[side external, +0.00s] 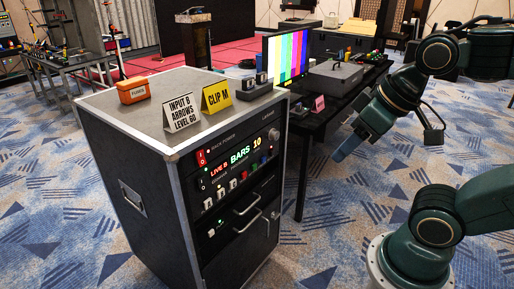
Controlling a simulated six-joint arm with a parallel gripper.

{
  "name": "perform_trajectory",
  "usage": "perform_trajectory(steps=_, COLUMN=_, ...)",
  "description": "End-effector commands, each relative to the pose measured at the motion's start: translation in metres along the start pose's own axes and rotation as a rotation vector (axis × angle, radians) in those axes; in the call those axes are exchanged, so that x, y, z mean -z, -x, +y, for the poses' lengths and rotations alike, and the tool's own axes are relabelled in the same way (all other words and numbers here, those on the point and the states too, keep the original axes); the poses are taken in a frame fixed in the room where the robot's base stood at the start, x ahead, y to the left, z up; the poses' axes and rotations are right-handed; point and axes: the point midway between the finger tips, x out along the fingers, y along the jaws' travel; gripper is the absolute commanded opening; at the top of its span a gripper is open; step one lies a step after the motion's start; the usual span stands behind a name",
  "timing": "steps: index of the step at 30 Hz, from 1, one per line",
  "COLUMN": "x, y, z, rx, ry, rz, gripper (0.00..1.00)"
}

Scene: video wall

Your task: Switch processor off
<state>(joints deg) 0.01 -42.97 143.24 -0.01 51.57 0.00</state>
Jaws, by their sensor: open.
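The processor (232,187) is a black panel in the front of a rack case. Its display (238,155) is lit and reads "LIVE B", "BARS" and "10". A red rocker switch (201,158) sits at the panel's upper left, near lettering that seems to read "RACK POWER". Small buttons, a few coloured keys and a knob (274,135) are on the panel. My gripper (342,152) is open and empty in the air to the right of the rack, apart from the panel. Its fingertips are small and partly overlap in this view.
The rack case (130,190) has metal edges and front handles (247,205). On top stand a white card (181,112), a yellow card (216,97) and an orange box (133,90). Behind is a black table with a monitor (286,55) showing colour bars. Carpet is clear before the rack.

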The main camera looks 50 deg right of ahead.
Motion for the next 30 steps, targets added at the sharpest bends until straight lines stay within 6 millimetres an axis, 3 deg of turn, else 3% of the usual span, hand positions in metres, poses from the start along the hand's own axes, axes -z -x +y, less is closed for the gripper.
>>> perform_trajectory(steps=1, x=0.0, y=0.0, z=0.0, rx=0.0, ry=0.0, rz=0.0, gripper=0.4)
perform_trajectory(steps=7, x=0.0, y=0.0, z=0.0, rx=0.0, ry=0.0, rz=0.0, gripper=0.01)
perform_trajectory(steps=30, x=0.0, y=0.0, z=0.0, rx=0.0, ry=0.0, rz=0.0, gripper=0.0)
